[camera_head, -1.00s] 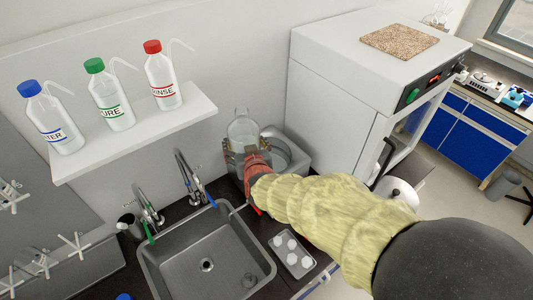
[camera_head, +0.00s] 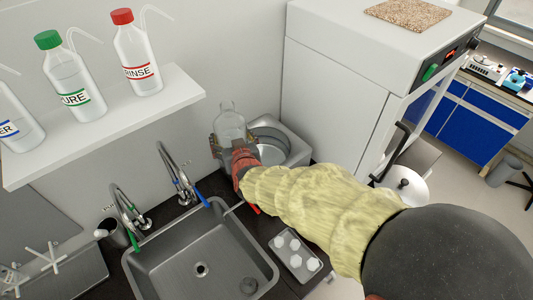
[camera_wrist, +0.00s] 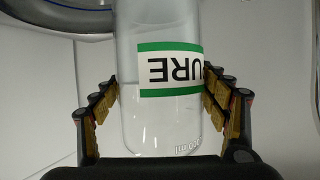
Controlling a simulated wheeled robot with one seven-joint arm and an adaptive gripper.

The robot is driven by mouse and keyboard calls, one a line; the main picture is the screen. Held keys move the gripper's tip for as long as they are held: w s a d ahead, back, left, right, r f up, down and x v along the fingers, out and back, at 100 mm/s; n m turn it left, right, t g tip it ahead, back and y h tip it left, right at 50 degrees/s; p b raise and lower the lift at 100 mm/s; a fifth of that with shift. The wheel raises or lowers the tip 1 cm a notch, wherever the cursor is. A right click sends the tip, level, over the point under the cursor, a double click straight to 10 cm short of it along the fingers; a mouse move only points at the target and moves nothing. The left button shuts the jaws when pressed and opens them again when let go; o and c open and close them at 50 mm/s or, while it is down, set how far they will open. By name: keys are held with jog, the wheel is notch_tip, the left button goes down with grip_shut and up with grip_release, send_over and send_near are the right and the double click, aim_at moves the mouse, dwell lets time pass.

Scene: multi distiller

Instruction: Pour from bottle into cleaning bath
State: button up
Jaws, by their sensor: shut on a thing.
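My gripper (camera_head: 235,145) is shut on a clear bottle (camera_head: 229,124), which stands roughly upright in the head view. A curved rim shows at the wrist view's top left. The bottle's base is hidden in the head view, so I cannot tell its height above the counter.
A wall shelf (camera_head: 150,105) with capped wash bottles is up left. A sink (camera_head: 200,268) with two taps (camera_head: 180,180) is in front. A tray of white pieces (camera_head: 295,256) lies right of the sink. A tall white cabinet (camera_head: 335,90) stands behind the bath.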

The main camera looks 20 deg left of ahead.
jog(key=shift+r+b, duration=0.3)
jog(key=shift+b, duration=0.65)
